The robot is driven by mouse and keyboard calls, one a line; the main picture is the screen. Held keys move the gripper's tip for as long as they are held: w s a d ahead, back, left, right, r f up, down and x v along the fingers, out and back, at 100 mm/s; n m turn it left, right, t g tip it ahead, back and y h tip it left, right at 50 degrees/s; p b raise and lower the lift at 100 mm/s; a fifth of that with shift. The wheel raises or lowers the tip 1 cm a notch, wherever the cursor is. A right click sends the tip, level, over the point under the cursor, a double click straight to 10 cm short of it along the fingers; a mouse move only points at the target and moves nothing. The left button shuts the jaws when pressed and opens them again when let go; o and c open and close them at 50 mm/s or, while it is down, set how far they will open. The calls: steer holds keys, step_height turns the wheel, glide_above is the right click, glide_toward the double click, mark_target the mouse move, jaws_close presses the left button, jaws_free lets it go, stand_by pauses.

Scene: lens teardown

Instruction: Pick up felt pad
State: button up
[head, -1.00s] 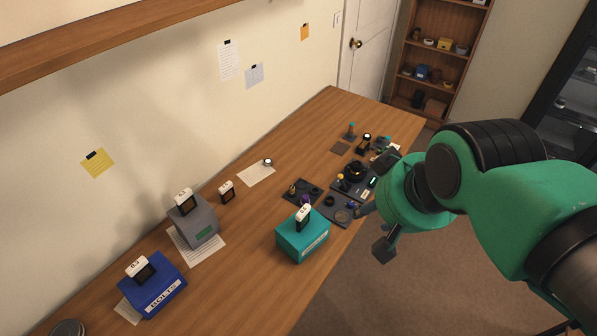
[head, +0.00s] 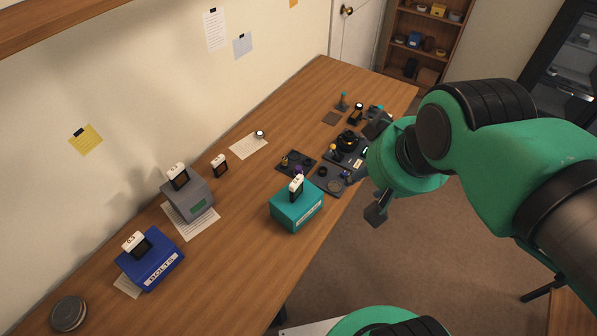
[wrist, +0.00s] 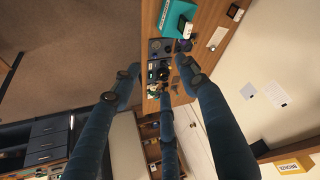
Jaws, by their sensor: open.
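A small flat dark-brown square (head: 331,118) lies on the far part of the wooden table, left of the small lens parts. It looks like the felt pad, but it is too small to be sure. My gripper (head: 368,168) is open and empty. It hangs off the table's right edge, near the dark trays and apart from the square. In the wrist view my gripper's dark blue fingers (wrist: 160,68) are spread, with the table end and its parts far beyond them.
Dark trays (head: 297,163) with small parts and a teal box (head: 297,205) stand near the table's right edge. A grey box (head: 187,190), a blue bolts box (head: 150,262) and a round grey lid (head: 69,313) are farther left. The middle of the table (head: 235,235) is clear.

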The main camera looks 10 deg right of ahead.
steer(key=w+a+f+n+g, duration=0.15)
steer(key=w+f, duration=0.25)
steer(key=w, duration=0.9)
steer(key=w+f+n+g, duration=0.2)
steer(key=w+f, duration=0.2)
steer(key=w, duration=0.9)
steer(key=w+a+f+n+g, duration=0.1)
steer(key=w+f, duration=0.7)
steer(key=f, duration=0.4)
steer(key=w+a+f+n+g, duration=0.1)
steer(key=w+f, duration=0.7)
steer(key=f, duration=0.4)
steer(key=shift+a+f, duration=0.25)
steer(key=shift+a, duration=0.15)
steer(key=b, duration=0.1)
glide_above(299, 168)
steer(key=shift+w+d+f, duration=0.1)
steer(key=shift+f, duration=4.2)
